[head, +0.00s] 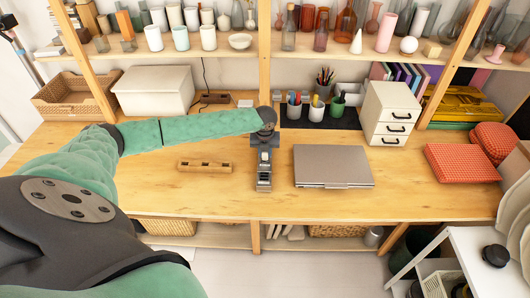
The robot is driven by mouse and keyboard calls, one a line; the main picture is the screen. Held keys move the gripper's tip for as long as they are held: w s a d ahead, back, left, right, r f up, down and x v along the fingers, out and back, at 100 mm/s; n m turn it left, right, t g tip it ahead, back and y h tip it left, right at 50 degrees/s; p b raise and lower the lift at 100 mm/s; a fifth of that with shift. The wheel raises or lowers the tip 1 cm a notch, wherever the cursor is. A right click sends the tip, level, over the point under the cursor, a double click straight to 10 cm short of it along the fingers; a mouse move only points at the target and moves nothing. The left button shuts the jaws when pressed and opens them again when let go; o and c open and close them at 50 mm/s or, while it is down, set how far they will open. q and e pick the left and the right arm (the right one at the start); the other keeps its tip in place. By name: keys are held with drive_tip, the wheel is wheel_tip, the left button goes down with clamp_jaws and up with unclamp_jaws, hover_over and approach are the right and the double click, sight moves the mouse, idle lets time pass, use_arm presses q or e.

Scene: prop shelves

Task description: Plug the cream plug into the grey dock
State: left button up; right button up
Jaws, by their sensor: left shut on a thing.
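My left arm reaches in from the left, and its gripper (264,181) points down over the middle of the desk, between the wooden block and the laptop. The gripper is shut on a small pale thing, taken as the cream plug (265,157), mostly hidden by the fingers. The grey dock cannot be told apart from the grey gripper parts, and may be hidden beneath them. Whether the plug touches anything below is not clear. My right gripper is not in view.
A wooden block with several holes (205,165) lies left of the gripper, and a closed grey laptop (333,167) lies right of it. Pen cups (294,110) and a white drawer unit (390,113) stand behind. The desk front (200,200) is clear.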

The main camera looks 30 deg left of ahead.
use_arm(q)
drive_tip(key=shift+f+p, duration=0.35)
drive_tip(key=shift+f, duration=0.15)
idle(1.3)
drive_tip(key=o, duration=1)
drive_tip(key=shift+o, duration=0.2)
drive_tip(key=r+b, duration=0.1)
drive_tip(key=r, duration=0.1)
drive_tip(key=r+b, duration=0.1)
drive_tip(key=r, duration=0.1)
drive_tip(key=r+b, duration=0.1)
drive_tip(key=r, duration=0.1)
drive_tip(key=shift+s+d+r, duration=0.1)
drive_tip(key=shift+s+d, duration=0.1)
drive_tip(key=shift+s, duration=0.1)
drive_tip(key=shift+s+r, duration=0.1)
drive_tip(key=shift+r, duration=0.65)
drive_tip(key=shift+d+f, duration=0.1)
